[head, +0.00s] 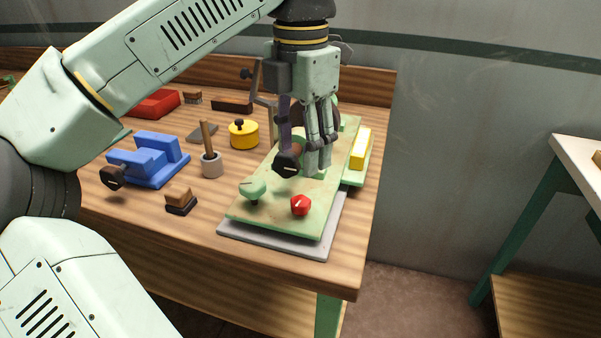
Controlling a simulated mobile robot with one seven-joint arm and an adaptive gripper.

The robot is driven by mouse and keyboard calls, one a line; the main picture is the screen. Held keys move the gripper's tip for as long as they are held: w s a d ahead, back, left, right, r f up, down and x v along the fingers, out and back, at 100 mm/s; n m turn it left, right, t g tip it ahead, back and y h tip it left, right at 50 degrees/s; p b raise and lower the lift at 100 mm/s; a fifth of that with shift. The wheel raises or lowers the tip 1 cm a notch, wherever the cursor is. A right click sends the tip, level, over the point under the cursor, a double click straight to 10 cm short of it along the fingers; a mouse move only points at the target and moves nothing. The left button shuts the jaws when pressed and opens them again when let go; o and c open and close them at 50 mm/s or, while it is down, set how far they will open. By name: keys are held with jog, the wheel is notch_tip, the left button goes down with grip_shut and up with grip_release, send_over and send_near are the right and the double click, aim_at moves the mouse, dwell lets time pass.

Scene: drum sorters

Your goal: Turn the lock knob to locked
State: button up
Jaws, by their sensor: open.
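A pale green machine plate (283,207) stands on a grey base at the table's front right. A red knob (300,204) with a small light mark sits near its front edge. A pale green knob (252,188) sits to the left of it. I cannot tell which of them is the lock knob, or read a locked mark. My gripper (318,144) points down over the plate, behind the red knob and apart from it. It is open, and nothing shows between its fingers. The gripper and wrist hide part of the machine behind them.
A dark crank handle (288,163) stands just left of my gripper. A yellow block (361,148) lies on the right. A blue vise-like block (150,158), a grey cup (212,165) with a wooden handle, a yellow pot (244,134) and a brush (181,201) stand left.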

jog(key=shift+r, duration=1.4)
